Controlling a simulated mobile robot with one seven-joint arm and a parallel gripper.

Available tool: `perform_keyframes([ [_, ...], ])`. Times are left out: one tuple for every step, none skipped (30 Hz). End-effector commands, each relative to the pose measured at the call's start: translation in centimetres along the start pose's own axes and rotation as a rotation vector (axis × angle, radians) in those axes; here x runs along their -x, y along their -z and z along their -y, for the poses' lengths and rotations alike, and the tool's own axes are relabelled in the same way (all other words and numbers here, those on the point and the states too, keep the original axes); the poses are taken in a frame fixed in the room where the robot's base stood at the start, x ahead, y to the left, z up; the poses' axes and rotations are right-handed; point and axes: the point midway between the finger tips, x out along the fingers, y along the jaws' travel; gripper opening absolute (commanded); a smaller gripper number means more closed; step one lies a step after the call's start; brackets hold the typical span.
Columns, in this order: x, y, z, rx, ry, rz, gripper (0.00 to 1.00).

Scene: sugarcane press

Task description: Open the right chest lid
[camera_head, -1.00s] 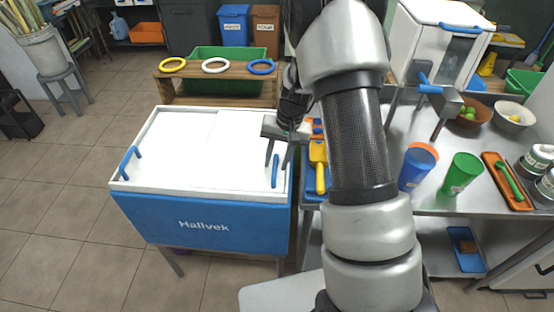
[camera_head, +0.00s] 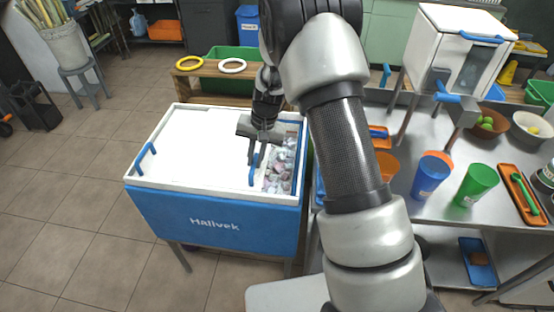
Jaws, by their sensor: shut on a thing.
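The blue chest (camera_head: 170,208) with a white rim and white sliding lids stands left of my arm. The right lid (camera_head: 226,150) sits partly slid to the left and overlaps the left lid (camera_head: 175,140). A strip at the chest's right end is open and shows ice and pale, wrapped-looking contents (camera_head: 280,170). My gripper (camera_head: 254,158) points down at the right lid's blue handle (camera_head: 253,177) and is shut on it. The left lid's blue handle (camera_head: 146,158) is at the far left end. My gripper's fingers partly hide the handle.
A wooden shelf with a yellow ring (camera_head: 189,63) and a white ring (camera_head: 232,66) stands behind the chest. A metal table (camera_head: 405,222) with a blue cup (camera_head: 430,176) and green cup (camera_head: 476,184) stands right.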

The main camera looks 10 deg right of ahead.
Motion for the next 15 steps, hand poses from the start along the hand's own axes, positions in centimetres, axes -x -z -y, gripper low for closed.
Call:
perform_keyframes([
  [-0.2,-0.1,1.3,0.007,0.0,0.002,0.0],
  [-0.3,-0.1,1.9,0.006,0.0,0.002,0.0],
  [-0.5,-0.1,2.7,0.005,0.001,0.001,0.0],
  [-0.6,-0.1,3.2,0.006,0.001,0.002,0.0],
  [-0.7,-0.1,3.7,0.004,0.0,0.002,0.0],
  [-0.8,-0.1,4.2,0.004,0.0,0.002,0.0],
  [-0.9,-0.1,4.6,0.004,0.0,0.002,0.0],
  [-0.9,-0.1,4.9,0.003,0.0,0.002,0.0],
  [-1.0,-0.1,5.3,0.003,0.0,0.001,0.0],
  [-1.0,0.0,5.5,0.003,0.0,0.001,0.0],
  [-1.1,0.0,5.7,0.002,0.0,0.001,0.0],
  [-1.1,0.0,5.8,0.002,0.0,0.001,0.0],
  [-1.1,0.0,5.9,0.001,-0.001,0.001,0.0],
  [-1.2,0.0,6.0,0.001,-0.001,0.001,0.0],
  [-1.2,0.0,6.0,0.0,-0.001,0.001,0.0],
])
